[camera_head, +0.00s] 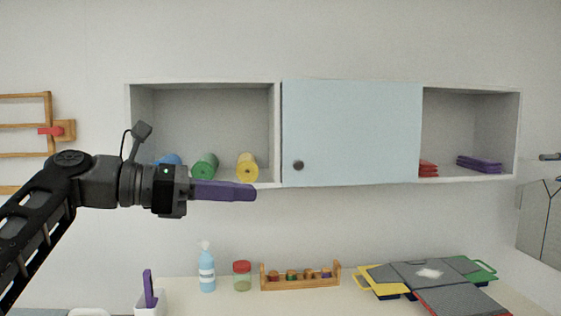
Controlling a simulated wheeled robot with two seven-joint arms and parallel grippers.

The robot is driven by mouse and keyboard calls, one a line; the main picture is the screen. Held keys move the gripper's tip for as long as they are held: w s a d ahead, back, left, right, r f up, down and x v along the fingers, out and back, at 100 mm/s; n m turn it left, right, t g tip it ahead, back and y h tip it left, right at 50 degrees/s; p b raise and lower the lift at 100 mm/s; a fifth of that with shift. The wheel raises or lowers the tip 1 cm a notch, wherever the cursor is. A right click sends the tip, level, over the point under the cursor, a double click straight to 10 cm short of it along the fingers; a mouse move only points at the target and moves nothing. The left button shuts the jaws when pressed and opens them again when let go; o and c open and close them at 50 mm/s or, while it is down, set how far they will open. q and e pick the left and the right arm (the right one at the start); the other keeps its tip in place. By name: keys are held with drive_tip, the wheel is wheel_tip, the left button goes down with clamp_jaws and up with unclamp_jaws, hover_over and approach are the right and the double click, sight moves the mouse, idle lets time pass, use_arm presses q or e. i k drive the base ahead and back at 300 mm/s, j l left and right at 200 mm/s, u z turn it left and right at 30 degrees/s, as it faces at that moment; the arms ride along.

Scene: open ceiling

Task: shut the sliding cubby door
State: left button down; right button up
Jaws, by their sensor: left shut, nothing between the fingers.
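A white wall cubby (204,86) hangs above the counter, with a pale blue sliding door (352,130) over its middle. A dark round knob (298,165) sits near the door's lower left edge. The left compartment (215,115) and part of the right compartment (465,120) stand open. My left gripper (254,193) is shut and empty, its purple fingers pointing right, just below the left compartment's front edge in the picture. It appears to the left of the knob and apart from it. My right gripper is not in view.
Blue, green (204,166) and yellow rolls (247,167) lie in the left compartment. Red (428,169) and purple folded items (479,164) lie in the right one. On the counter are a bottle (207,272), a jar (242,276), a wooden rack (300,283) and colored boards (425,275).

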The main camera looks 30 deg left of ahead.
sight(335, 132)
drive_tip(key=i+j, duration=1)
drive_tip(key=j, duration=0.2)
